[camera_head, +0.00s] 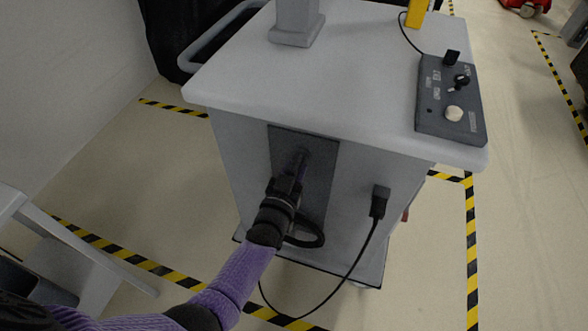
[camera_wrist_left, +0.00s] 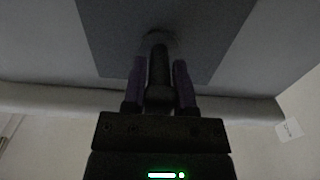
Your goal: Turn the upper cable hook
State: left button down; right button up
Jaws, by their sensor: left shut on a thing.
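The upper cable hook (camera_wrist_left: 158,68) is a dark peg on the dark grey plate (camera_head: 318,190) on the cart's side. In the left wrist view it sits between the two purplish fingers of my left gripper (camera_wrist_left: 160,85). In the head view my left gripper (camera_head: 298,168) reaches up to the plate and is shut on the hook, largely hiding it. A dark loop-shaped part (camera_head: 310,238) shows below, partly behind my wrist; I cannot tell if it is the lower hook. My right gripper is not in view.
The grey cart (camera_head: 350,90) has a control panel (camera_head: 450,100) on its top right. A black plug (camera_head: 380,200) with a hanging cable (camera_head: 350,268) is right of the plate. Yellow-black tape (camera_head: 472,250) marks the floor. Another grey structure (camera_head: 75,250) stands at left.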

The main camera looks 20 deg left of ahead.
pick_arm(q)
jog(key=shift+c, duration=2.4)
grip_release()
jog(key=shift+o, duration=0.4)
jog(key=shift+s, duration=0.15)
jog(key=s+p, duration=0.3)
jog(key=s, duration=0.6)
jog(key=shift+s+a, duration=0.2)
jog(key=shift+s, duration=0.15)
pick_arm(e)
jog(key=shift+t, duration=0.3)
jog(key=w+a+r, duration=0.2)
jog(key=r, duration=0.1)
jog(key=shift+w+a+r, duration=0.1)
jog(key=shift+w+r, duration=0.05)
